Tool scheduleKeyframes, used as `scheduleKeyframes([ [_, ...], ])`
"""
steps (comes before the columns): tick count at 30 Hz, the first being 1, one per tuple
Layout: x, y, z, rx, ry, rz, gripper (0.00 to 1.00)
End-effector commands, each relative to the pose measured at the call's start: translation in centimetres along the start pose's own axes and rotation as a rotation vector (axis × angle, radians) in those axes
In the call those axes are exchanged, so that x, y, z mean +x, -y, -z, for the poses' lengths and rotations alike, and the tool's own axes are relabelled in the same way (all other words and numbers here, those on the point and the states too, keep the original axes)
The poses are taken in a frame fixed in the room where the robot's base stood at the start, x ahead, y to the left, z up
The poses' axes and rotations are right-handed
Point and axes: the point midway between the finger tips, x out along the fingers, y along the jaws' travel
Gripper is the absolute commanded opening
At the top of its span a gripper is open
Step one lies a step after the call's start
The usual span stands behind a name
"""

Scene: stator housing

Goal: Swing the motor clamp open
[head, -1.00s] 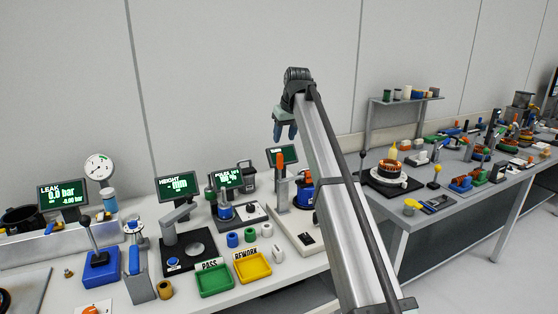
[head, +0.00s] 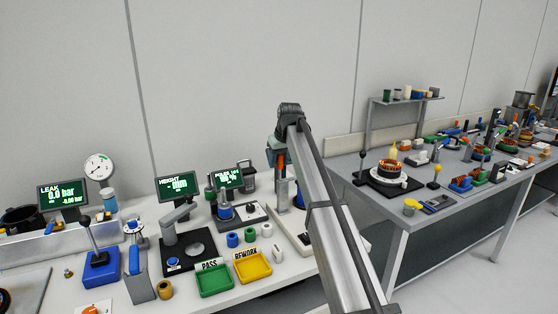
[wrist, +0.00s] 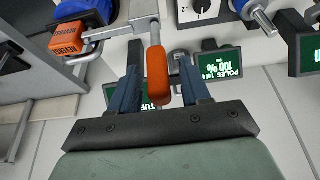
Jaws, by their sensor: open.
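The motor clamp shows in the wrist view as an orange handle (wrist: 157,76) on a grey rod, with a grey bracket arm (wrist: 118,28) by its base. The handle lies between the two blue fingers of my gripper (wrist: 160,68), which is open, with a finger on each side. I cannot tell whether either finger touches it. In the head view my gripper (head: 275,157) is at the clamp post, and my arm hides much of the clamp. A blue part, likely the motor, shows at the upper left of the wrist view (wrist: 86,10).
An orange block (wrist: 66,39) is left of the handle in the wrist view. A pole display (head: 228,178) and height display (head: 176,186) stand left of the clamp. Green tray (head: 214,281) and yellow tray (head: 253,267) lie in front. Another table (head: 400,215) stands right.

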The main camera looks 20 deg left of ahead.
Motion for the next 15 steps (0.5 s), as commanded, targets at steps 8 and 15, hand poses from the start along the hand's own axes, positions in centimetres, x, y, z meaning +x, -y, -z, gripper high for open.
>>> scheduleKeyframes([
  [8,0.0,0.01,-0.01,0.0,0.0,0.0,0.38],
  [15,0.0,0.01,-0.01,0.0,0.0,0.0,0.15],
])
